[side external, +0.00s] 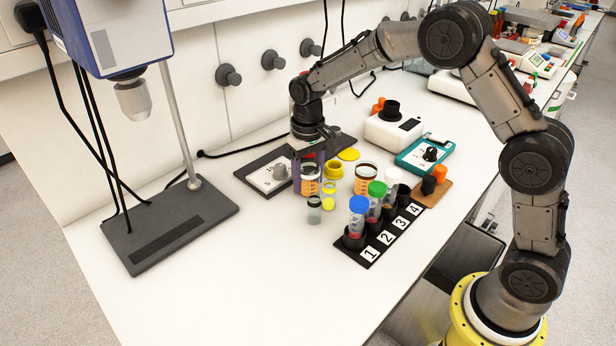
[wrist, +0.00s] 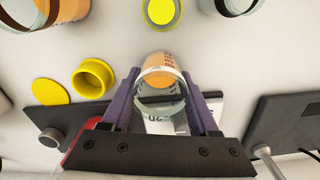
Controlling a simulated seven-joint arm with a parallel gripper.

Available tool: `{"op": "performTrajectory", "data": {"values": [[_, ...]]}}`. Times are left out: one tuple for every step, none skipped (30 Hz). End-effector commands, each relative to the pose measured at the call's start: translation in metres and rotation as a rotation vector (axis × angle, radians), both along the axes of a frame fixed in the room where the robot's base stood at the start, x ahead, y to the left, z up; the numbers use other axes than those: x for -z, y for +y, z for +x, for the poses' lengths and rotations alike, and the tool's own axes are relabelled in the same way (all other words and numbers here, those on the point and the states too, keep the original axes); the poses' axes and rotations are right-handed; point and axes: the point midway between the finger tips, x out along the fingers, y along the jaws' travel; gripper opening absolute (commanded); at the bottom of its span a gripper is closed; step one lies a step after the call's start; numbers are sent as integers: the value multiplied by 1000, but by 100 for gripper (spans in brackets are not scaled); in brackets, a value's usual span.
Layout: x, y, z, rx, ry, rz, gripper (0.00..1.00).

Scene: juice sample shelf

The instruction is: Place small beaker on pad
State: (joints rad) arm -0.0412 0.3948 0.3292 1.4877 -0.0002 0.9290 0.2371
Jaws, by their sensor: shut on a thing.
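My gripper (side external: 308,168) points down at the back of the bench, with its purple fingers on either side of a small clear beaker (side external: 311,187) holding orange contents. In the wrist view my gripper (wrist: 160,92) is shut on the beaker (wrist: 160,76), whose rim sits between the fingers. Whether its base touches the bench is unclear. A dark flat device with a white panel and a knob (side external: 280,171) lies just left of the beaker, and it also shows in the wrist view (wrist: 50,138). I cannot tell which surface is the pad; a brown board (side external: 437,195) lies to the right.
A yellow cup (side external: 334,170), a yellow lid (side external: 349,154) and a small clear vial (side external: 314,210) stand close by. Another beaker with orange contents (side external: 365,180) is to the right. A numbered black rack (side external: 385,237) holds tubes in front. Bench at front left is clear.

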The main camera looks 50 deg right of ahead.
Motion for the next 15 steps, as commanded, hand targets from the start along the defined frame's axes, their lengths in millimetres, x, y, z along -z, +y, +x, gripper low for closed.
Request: {"op": "performTrajectory", "data": {"values": [[2,0,0,0,1,0,5],[2,0,0,0,2,0,62],[2,0,0,0,1,0,70],[2,0,0,0,1,0,75],[2,0,0,0,1,0,80],[2,0,0,0,1,0,88],[2,0,0,0,1,0,91],[2,0,0,0,1,0,91],[2,0,0,0,1,0,91],[2,0,0,0,1,0,91],[2,0,0,0,1,0,91],[2,0,0,0,1,0,91],[2,0,0,0,1,0,91],[2,0,0,0,1,0,91],[1,0,0,0,1,0,91]]}}
